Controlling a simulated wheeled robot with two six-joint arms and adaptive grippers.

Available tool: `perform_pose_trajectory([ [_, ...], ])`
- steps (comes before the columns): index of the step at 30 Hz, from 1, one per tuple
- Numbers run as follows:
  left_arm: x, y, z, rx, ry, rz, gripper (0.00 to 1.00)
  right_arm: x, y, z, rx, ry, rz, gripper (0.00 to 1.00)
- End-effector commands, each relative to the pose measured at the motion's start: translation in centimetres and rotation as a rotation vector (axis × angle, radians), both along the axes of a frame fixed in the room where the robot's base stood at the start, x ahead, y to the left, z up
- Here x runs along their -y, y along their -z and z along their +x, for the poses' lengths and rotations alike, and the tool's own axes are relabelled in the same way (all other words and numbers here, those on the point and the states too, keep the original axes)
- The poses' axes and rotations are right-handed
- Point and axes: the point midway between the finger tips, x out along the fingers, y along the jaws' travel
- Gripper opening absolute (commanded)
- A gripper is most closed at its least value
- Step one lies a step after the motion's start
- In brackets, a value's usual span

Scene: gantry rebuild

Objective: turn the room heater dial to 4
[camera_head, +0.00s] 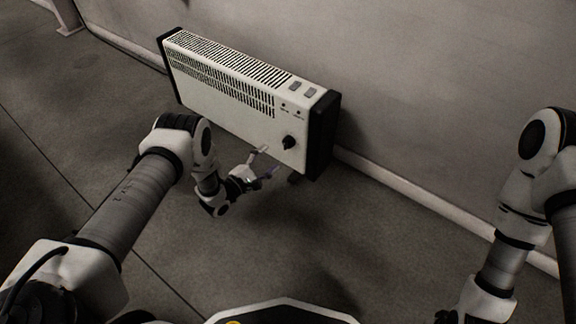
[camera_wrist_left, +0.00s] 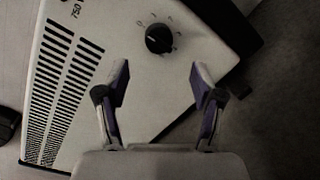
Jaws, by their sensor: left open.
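The room heater (camera_head: 222,98) is a white box with black ends and a slotted front, standing by the wall. Its black round dial (camera_head: 289,142) is on the right part of the front. In the left wrist view the dial (camera_wrist_left: 159,38) shows a light pointer line and small marks around it, too small to read. My left gripper (camera_head: 267,161) is open and empty, just below and left of the dial, apart from it. In the left wrist view its two fingers (camera_wrist_left: 159,84) are spread, with the dial beyond and between them. My right gripper (camera_head: 447,317) is only partly seen, dark at the bottom edge.
Two grey switches (camera_head: 302,89) sit on the heater's top right. The wall (camera_head: 430,110) with a pale skirting board (camera_head: 400,188) runs behind the heater. The dark floor (camera_head: 350,240) in front is clear.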

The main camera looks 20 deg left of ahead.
Motion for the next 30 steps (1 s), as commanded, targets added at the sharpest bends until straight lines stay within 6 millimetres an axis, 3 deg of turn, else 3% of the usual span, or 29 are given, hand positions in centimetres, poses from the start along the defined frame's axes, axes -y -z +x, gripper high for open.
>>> perform_pose_trajectory([
  [4, 0.7, 0.2, 1.1, 0.002, 0.002, 0.0, 0.67, 0.0, 0.7, 0.1, 0.002, 0.001, 0.0, 0.4],
  [15, 3.4, 0.2, 6.6, -0.001, 0.001, 0.0, 0.67, 0.1, 3.9, 0.2, 0.006, 0.008, -0.001, 0.4],
  [23, 3.5, -0.1, 6.9, -0.001, 0.0, 0.001, 0.67, 0.1, 3.8, 0.2, 0.006, 0.009, -0.001, 0.4],
  [28, 3.5, -0.1, 6.9, -0.001, 0.0, 0.001, 0.1, 0.1, 3.8, 0.2, 0.006, 0.009, -0.001, 0.4],
  [30, 3.5, -0.1, 6.9, -0.001, 0.0, 0.001, 0.07, 0.1, 3.8, 0.2, 0.006, 0.009, -0.001, 0.4],
])
